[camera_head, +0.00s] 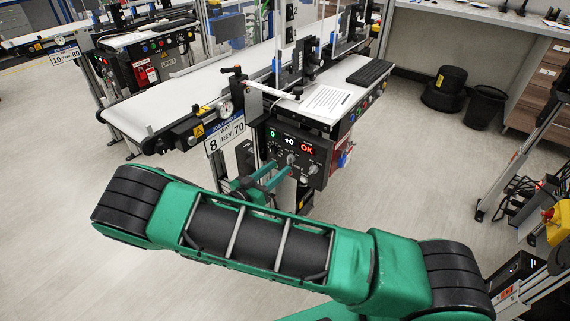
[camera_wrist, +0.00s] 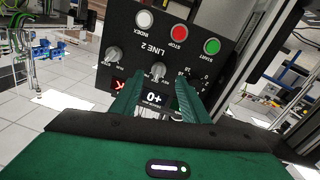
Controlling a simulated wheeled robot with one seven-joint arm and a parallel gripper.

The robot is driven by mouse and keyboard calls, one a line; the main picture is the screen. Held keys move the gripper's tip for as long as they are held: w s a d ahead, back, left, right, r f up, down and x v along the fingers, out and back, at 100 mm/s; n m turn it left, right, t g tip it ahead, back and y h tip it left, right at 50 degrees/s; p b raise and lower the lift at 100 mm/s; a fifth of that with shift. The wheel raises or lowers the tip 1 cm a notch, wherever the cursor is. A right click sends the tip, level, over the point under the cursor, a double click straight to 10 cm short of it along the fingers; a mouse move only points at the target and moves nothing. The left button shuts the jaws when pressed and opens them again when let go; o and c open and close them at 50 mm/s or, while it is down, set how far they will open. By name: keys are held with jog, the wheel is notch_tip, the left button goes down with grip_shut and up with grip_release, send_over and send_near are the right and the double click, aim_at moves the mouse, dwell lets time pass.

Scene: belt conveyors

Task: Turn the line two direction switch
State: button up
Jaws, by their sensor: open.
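The black LINE 2 control panel (camera_wrist: 190,45) fills the upper middle of the wrist view, seen rotated and close. A grey knob marked REV, which looks like the direction switch (camera_wrist: 158,72), sits at its middle, between the two green fingertips in the picture. My gripper (camera_wrist: 157,90) is open; whether the fingers reach around the knob or stop short of it is unclear. In the head view my gripper (camera_head: 279,170) is at the front of the panel (camera_head: 299,144), by the switch knob (camera_head: 291,159).
Another grey knob (camera_wrist: 113,55) is left of the switch. White INDEX (camera_wrist: 145,19), red STOP (camera_wrist: 179,34) and green START (camera_wrist: 212,46) buttons are beyond it. The white conveyor belt (camera_head: 170,100) is above and behind the panel. A black bin (camera_head: 484,107) stands at right.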

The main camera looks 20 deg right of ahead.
aim_at(290, 159)
jog(key=shift+x, duration=2.35)
grip_shut()
